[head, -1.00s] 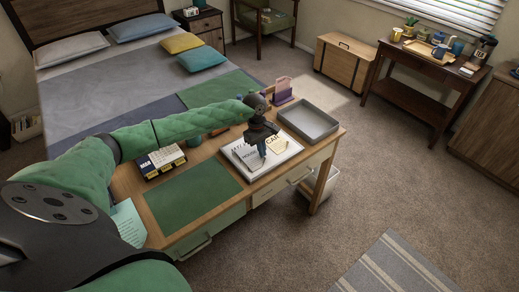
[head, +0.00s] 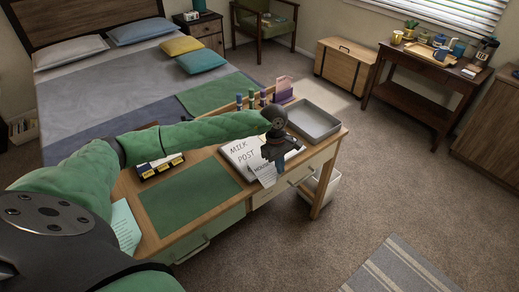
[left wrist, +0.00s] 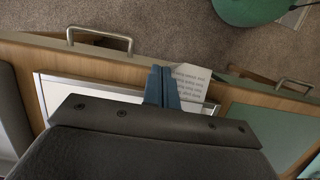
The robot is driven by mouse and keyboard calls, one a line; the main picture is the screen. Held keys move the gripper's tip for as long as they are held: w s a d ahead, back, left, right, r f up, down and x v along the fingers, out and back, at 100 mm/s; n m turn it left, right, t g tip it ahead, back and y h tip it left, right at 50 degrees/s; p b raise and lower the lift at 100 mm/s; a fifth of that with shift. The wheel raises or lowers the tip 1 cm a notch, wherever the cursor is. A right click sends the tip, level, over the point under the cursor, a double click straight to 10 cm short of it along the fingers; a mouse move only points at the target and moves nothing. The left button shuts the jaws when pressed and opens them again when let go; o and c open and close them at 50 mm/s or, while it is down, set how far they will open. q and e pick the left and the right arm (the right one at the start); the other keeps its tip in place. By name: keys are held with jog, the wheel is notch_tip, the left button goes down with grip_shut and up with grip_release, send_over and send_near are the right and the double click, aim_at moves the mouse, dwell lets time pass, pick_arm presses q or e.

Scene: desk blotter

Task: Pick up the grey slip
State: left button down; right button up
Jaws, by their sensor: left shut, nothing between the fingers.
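The pale grey slip (head: 263,173), printed with small lines, lies at the front edge of the white board (head: 236,150) on the desk and seems to reach over the desk's front edge. My left gripper (head: 281,168) is at the desk's front edge, just right of the slip, and hides part of the board. In the left wrist view, its blue fingers (left wrist: 162,85) are shut with nothing between them. The slip (left wrist: 192,78) shows beside and partly behind them there. Whether they touch it I cannot tell. My right gripper is not in view.
A grey open tray (head: 314,120) stands right of the board. A green blotter (head: 188,200) lies to its left, with a dark box of cards (head: 158,165) behind. Drawer handles (head: 301,177) stick out at the front. A white bin (head: 330,184) stands below on the floor.

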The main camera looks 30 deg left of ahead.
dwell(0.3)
pick_arm(q)
jog(key=shift+w+a+r, duration=0.1)
jog(key=shift+a+r, duration=0.05)
jog(key=shift+r, duration=0.35)
jog(key=shift+b+v, duration=0.65)
jog(key=shift+v, duration=0.55)
jog(key=shift+b+v, duration=0.45)
jog(key=shift+v, duration=1.75)
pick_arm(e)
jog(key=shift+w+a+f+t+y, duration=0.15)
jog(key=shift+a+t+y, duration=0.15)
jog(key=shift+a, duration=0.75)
